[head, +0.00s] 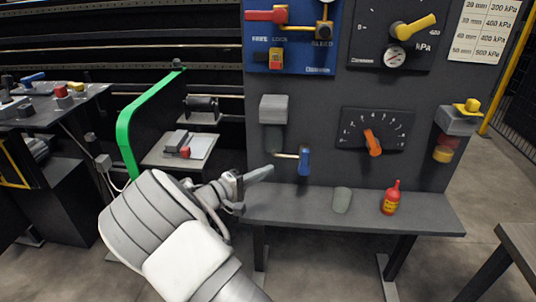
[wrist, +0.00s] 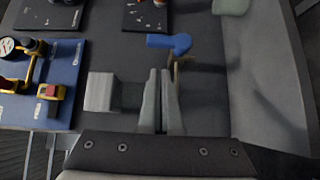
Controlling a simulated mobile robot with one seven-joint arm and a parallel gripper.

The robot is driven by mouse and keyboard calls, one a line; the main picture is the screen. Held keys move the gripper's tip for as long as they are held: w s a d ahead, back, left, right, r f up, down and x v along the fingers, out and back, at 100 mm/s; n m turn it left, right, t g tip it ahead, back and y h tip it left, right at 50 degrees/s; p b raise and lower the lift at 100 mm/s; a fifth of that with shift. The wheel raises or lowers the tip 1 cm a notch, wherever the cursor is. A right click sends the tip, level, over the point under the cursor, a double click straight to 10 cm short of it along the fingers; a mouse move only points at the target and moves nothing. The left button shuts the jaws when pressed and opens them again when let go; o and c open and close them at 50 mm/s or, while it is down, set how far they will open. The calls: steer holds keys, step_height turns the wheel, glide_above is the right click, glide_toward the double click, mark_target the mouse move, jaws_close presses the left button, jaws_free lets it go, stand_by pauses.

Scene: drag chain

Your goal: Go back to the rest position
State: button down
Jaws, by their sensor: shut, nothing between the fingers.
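My gripper (head: 258,175) is in front of the dark panel, just above the left end of the grey shelf, left of the blue-handled lever (head: 304,161). In the wrist view my gripper (wrist: 161,75) shows two grey fingers close together and empty. The blue handle (wrist: 170,42) appears just beyond the fingertips in that view; I cannot tell whether they touch. A grey block (wrist: 101,92) with a darker part beside it lies left of the fingers there. The same grey block (head: 274,109) is on the panel above my gripper in the head view.
The grey shelf (head: 275,207) carries a grey-green cup (head: 342,200) and a red bottle (head: 390,198). An orange-pointer dial (head: 374,130) and a blue lock panel (head: 293,40) are on the dark panel. A green curved rail (head: 131,120) stands left of my arm.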

steer(key=s+d+r+m+g+y, duration=0.3)
steer(key=s+d+r+g+y, duration=0.15)
steer(key=s+d, duration=0.45)
steer(key=s+d+r+m+g+y, duration=0.35)
steer(key=s+d+g, duration=0.3)
steer(key=d, duration=0.45)
steer(key=s+a+r+m+t+y, duration=0.1)
steer(key=s+r+t+y, duration=0.15)
steer(key=s, duration=0.55)
steer(key=s+r+m+t+y, duration=0.1)
steer(key=s+r+t+y, duration=0.15)
steer(key=s, duration=0.65)
step_height(320, 180, up, 14)
steer(key=p, duration=1.4)
steer(key=shift+r, duration=0.25)
steer(key=shift+a, duration=0.1)
